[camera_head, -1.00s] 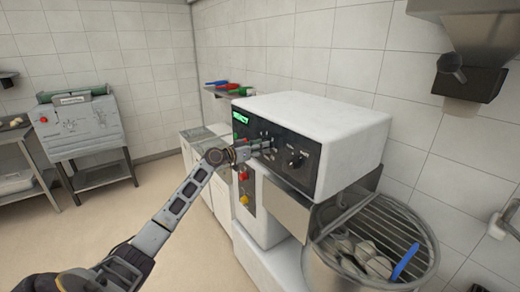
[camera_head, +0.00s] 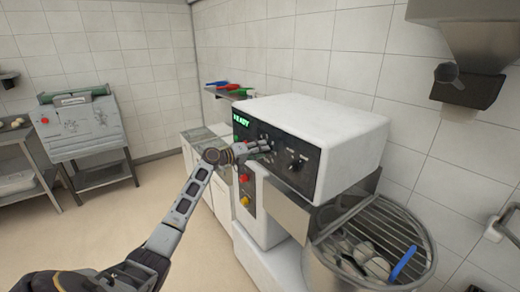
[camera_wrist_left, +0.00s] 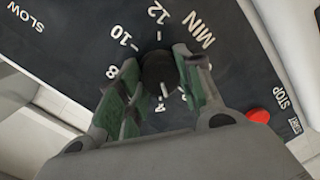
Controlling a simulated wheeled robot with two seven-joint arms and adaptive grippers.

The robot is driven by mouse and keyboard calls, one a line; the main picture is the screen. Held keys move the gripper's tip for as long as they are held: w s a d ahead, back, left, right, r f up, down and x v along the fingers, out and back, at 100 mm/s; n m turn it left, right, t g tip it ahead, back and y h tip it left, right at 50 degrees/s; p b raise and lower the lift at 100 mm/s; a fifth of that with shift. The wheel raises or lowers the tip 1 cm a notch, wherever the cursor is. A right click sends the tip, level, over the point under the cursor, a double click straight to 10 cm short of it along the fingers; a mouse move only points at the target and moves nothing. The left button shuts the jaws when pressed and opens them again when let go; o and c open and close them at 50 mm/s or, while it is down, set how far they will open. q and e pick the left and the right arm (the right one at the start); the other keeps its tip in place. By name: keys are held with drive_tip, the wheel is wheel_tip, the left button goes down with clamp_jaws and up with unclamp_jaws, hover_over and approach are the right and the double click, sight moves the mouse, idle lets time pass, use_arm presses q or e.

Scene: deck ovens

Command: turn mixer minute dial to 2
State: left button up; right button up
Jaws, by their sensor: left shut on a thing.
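The mixer's minute dial (camera_wrist_left: 157,70) is a round black knob on a dark panel with white numbers and the word MIN. In the left wrist view 12, 10 and 8 show around it; the fingers cover part of the scale. My left gripper (camera_wrist_left: 160,76) has its green-lined fingers on both sides of the knob, shut on it. In the head view, my left gripper (camera_head: 256,148) is at the front panel of the white mixer (camera_head: 315,125) and hides the dial. I cannot tell surely which number the knob points to. My right gripper is out of view.
A second knob (camera_head: 297,164) sits right of the gripper on the panel. A red stop button (camera_wrist_left: 258,115) is close to the fingers; a yellow button (camera_head: 244,200) is lower. The bowl with its wire guard (camera_head: 400,225) stands at the right. The floor at left is open.

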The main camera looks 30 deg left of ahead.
use_arm(q)
drive_tip(key=shift+n+h+p, duration=0.5)
drive_tip(key=shift+n+p, duration=0.65)
drive_tip(key=shift+n, duration=1.55)
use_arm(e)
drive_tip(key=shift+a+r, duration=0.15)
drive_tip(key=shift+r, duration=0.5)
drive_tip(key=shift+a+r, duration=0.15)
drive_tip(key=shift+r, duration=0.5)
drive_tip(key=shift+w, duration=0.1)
use_arm(q)
drive_tip(key=o, duration=0.9)
drive_tip(key=shift+w, duration=0.1)
drive_tip(key=shift+o, duration=0.7)
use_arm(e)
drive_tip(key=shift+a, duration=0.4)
